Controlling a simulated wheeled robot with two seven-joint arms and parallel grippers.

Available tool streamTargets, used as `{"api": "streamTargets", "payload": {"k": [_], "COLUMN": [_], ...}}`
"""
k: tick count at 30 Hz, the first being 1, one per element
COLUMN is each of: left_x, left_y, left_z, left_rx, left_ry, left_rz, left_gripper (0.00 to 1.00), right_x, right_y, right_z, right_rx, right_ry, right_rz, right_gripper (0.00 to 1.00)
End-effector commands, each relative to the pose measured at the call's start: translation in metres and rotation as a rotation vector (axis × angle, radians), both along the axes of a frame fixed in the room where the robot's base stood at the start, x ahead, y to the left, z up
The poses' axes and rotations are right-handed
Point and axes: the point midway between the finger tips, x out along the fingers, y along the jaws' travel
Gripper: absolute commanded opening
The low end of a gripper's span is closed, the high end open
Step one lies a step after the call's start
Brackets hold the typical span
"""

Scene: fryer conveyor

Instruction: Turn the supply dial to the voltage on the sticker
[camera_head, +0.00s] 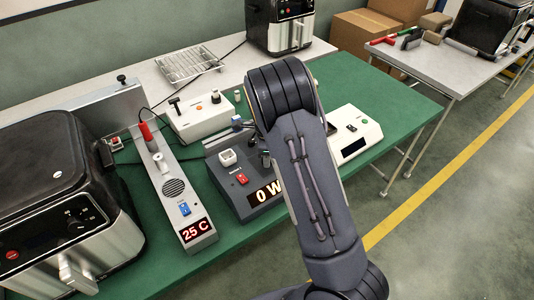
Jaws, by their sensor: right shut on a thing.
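A dark grey supply unit (236,196) stands on the green bench mat, with a white socket, a red rocker switch (242,178) and a lit display (264,194) starting "0 W". My right arm crosses in front of its right part. My right gripper (265,158) is mostly hidden behind that arm; only a small dark part shows at the unit's top. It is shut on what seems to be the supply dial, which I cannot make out. I cannot read any voltage sticker. My left gripper is not in view.
A tester (174,192) reading "25 C" stands left of the unit. A large air fryer (60,190) fills the left side. A white box with a black knob (199,116) stands behind; another white device (357,135) is right of my arm. Free green mat lies at back right.

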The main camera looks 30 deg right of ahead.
Motion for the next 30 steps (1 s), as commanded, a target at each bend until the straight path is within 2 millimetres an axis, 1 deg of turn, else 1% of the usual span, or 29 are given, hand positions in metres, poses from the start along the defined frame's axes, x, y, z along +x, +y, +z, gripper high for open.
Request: {"api": "streamTargets", "payload": {"k": [7, 19, 20, 24, 30], "left_x": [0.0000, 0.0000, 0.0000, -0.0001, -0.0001], "left_y": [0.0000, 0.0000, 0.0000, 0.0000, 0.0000], "left_z": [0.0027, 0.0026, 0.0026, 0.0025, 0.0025], "left_rx": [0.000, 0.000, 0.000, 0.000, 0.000], "left_ry": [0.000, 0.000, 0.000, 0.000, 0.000], "left_rz": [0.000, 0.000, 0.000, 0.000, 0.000], "left_gripper": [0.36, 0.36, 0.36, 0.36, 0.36], "right_x": [0.0014, 0.0015, 0.0015, 0.0011, 0.0006], "right_y": [-0.0006, -0.0005, -0.0005, -0.0004, -0.0001], "right_z": [0.0014, 0.0012, 0.0012, 0.0009, 0.0003], "right_rx": [-0.002, -0.001, -0.001, -0.001, -0.001], "right_ry": [-0.005, -0.005, -0.005, -0.004, -0.002], "right_rz": [-0.046, -0.053, -0.053, -0.052, -0.051], "right_gripper": [0.11, 0.11, 0.36, 0.54, 0.55]}}
